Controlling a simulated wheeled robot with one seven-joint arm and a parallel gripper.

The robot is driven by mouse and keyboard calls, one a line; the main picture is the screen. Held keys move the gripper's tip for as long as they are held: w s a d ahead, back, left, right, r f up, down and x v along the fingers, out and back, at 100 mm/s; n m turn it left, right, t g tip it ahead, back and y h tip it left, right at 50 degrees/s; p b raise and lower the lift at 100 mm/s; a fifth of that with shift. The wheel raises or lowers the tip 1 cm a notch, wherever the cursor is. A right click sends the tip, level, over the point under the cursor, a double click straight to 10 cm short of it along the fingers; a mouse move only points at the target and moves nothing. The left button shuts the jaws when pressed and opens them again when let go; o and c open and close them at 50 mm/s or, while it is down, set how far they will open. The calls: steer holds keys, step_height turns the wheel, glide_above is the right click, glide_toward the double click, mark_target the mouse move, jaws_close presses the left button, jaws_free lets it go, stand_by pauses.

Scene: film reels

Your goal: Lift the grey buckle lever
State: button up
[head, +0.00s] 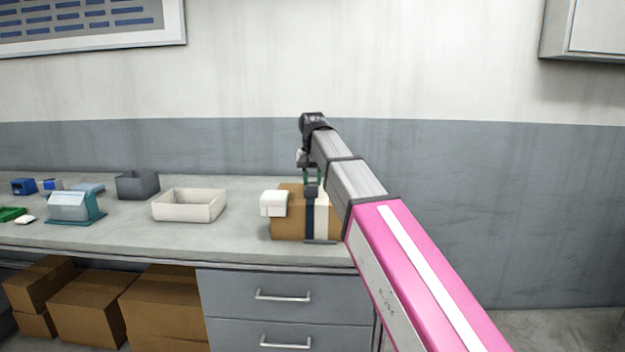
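A brown box (289,221) stands on the counter near its right end, with a dark blue strap (309,222) running down its front. A small dark grey piece, apparently the buckle with its lever (311,190), sits at the top of the strap. My gripper (312,180) points down right above that piece, with two thin greenish fingers that look a little apart. Whether they touch or hold the lever is too small to tell.
A white block (273,203) is at the box's upper left. An open cream tray (189,206) and a grey bin (138,184) stand further left, then a light blue holder (73,208) and small blue items. Counter (245,240) is bare between tray and box.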

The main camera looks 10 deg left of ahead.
mark_target(311, 187)
steer(key=shift+c, duration=0.4)
steer(key=shift+s+t, duration=0.15)
steer(key=shift+t, duration=0.15)
steer(key=t, duration=0.1)
steer(key=s+t, duration=0.1)
steer(key=shift+d+r+t, duration=0.1)
steer(key=shift+r+t, duration=0.2)
steer(key=t, duration=0.3)
steer(key=s+t, duration=0.1)
steer(key=shift+s+r+t, duration=0.1)
steer(key=shift+r+t, duration=0.2)
steer(key=t, duration=0.2)
steer(key=s+t, duration=0.1)
steer(key=t, duration=0.1)
steer(key=shift+s+d+y, duration=0.1)
steer(key=shift+s+y, duration=0.05)
steer(key=shift+y, duration=0.15)
steer(key=shift+s+t, duration=0.2)
steer(key=shift+t, duration=0.7)
steer(key=shift+s+t, duration=0.15)
steer(key=shift+t, duration=0.75)
